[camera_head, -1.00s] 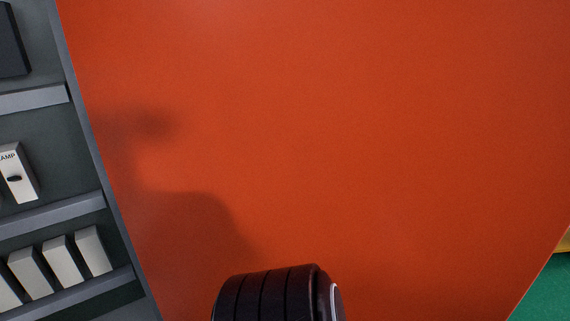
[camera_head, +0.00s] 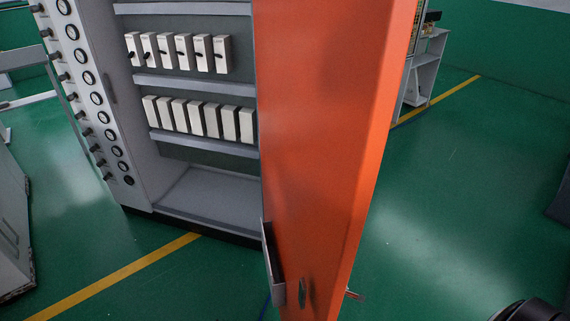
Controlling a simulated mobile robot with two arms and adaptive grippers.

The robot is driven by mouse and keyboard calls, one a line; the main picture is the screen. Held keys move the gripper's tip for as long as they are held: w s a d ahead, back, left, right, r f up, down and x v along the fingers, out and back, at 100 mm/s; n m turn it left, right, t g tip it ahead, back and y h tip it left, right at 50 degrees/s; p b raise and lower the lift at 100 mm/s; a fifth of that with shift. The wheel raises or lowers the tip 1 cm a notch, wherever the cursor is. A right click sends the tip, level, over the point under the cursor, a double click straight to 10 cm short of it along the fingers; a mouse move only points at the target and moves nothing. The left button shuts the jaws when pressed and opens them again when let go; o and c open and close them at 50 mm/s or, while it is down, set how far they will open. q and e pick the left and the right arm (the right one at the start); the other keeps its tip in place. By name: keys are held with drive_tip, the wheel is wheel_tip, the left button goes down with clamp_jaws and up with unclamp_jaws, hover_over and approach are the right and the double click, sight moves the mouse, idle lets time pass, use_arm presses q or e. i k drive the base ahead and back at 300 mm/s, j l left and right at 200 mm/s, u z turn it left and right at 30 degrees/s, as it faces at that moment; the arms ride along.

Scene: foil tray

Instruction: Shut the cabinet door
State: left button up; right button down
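The grey cabinet (camera_head: 205,195) stands open at the left, with rows of white switch modules on rails inside. Its orange door (camera_head: 320,130) stands wide open, swung out toward me from the cabinet's right side. I see its broad left-hand face and its narrower right edge. A small metal piece, perhaps a handle (camera_head: 357,295), sticks out at the door's lower right edge. A dark round part of my own arm shows in the bottom right corner. Neither gripper is in view.
A column of gauges and knobs (camera_head: 90,85) runs along the cabinet's left panel. A grey shelf stand (camera_head: 425,75) stands behind the door at the right. The green floor (camera_head: 440,200) right of the door is clear, with yellow lines (camera_head: 130,270) on it.

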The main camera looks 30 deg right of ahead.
sight(329, 73)
drive_tip(key=k+l, duration=0.1)
drive_tip(key=l, duration=0.25)
drive_tip(key=k+l, duration=0.1)
drive_tip(key=l, duration=0.3)
drive_tip(key=k+l, duration=0.1)
drive_tip(key=l, duration=0.25)
drive_tip(key=k+l+z, duration=0.1)
drive_tip(key=l, duration=0.25)
